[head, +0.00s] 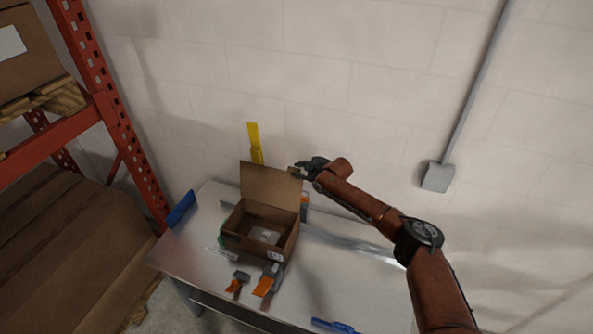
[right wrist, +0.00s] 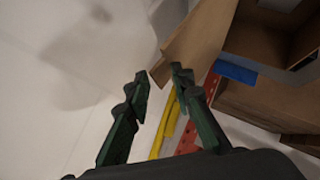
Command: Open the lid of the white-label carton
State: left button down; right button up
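The brown carton (head: 252,238) stands on the table, with a small white label low on its front right corner. Its lid (head: 270,186) stands up at the back, raised, and the inside shows. A pale item (head: 265,236) lies inside. My right gripper (head: 296,171) is at the upper right corner of the lid. In the right wrist view its two dark fingers (right wrist: 160,72) are apart, with the lid's corner (right wrist: 195,45) close to the fingertips. Whether they touch the lid I cannot tell. My left gripper is in neither view.
The metal table (head: 205,274) holds orange-and-grey hand tools (head: 268,281) in front of the carton and a blue tool (head: 331,325) near the front edge. A blue item (head: 181,209) is at left. A yellow item (head: 255,144) rises behind. An orange rack (head: 116,120) stands left.

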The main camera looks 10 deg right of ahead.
jog(key=shift+a+r, duration=0.15)
jog(key=shift+r, duration=0.05)
jog(key=v, duration=1.2)
jog(key=shift+f, duration=0.15)
